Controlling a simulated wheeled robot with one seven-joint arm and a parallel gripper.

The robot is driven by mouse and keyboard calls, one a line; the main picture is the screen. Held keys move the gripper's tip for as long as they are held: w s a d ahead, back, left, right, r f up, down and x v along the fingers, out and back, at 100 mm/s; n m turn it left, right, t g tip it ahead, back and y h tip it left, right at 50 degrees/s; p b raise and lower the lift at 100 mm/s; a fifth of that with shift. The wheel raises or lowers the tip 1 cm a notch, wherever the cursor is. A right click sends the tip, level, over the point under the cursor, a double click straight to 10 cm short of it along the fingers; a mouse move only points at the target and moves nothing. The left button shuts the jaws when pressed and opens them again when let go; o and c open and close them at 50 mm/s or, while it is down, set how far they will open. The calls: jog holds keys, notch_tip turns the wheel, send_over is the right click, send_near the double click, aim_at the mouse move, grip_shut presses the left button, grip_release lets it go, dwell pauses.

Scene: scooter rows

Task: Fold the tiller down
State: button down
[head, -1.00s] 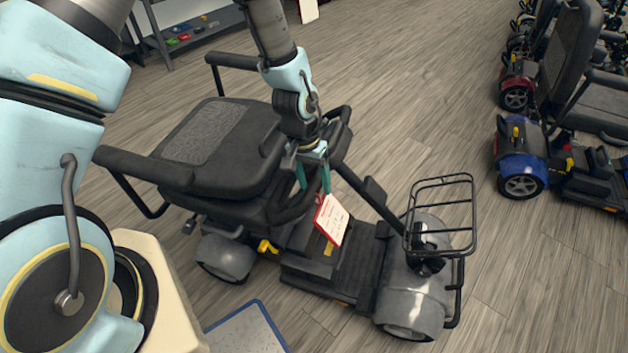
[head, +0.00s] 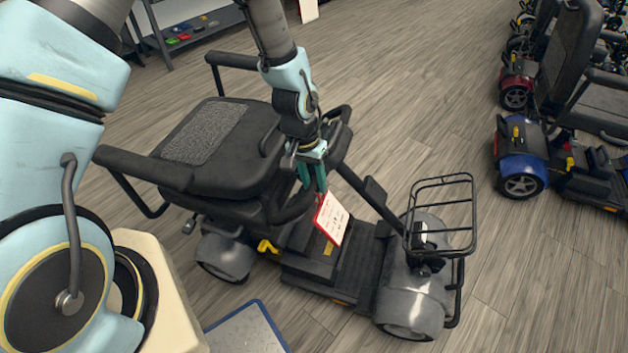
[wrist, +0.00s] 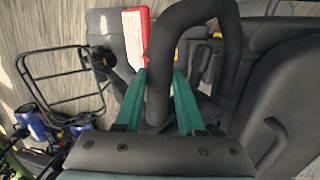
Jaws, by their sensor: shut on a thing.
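The grey scooter's tiller (head: 371,198) slants from the front of the scooter back toward the seat, with its black looped handlebar at the seat's front edge. My gripper (head: 316,190) comes down from above, its green fingers on the near part of the handlebar loop. In the wrist view, the fingers of my gripper (wrist: 161,100) lie on both sides of the black handlebar loop (wrist: 198,18), shut on it. A red and white tag (head: 331,219) hangs by the fingertips; it also shows in the wrist view (wrist: 135,35). My gripper partly hides the handlebar.
The black seat (head: 225,135) with armrests is close beside my gripper. A wire basket (head: 441,215) stands on the scooter's front. A blue scooter (head: 525,160) and others are at the right. A grey-topped platform (head: 245,330) is at the bottom. Floor between the rows is clear.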

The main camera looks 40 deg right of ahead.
dwell(0.7)
jog(key=shift+s+d+r, duration=0.7)
jog(key=shift+s+r, duration=0.25)
jog(key=shift+r, duration=0.05)
jog(key=c, duration=0.5)
grip_release()
jog(key=r, duration=0.3)
jog(key=w+r+b, duration=0.1)
jog(key=r, duration=0.3)
jog(key=a+r, duration=0.1)
jog(key=r, duration=0.2)
jog(key=shift+w+r, duration=0.3)
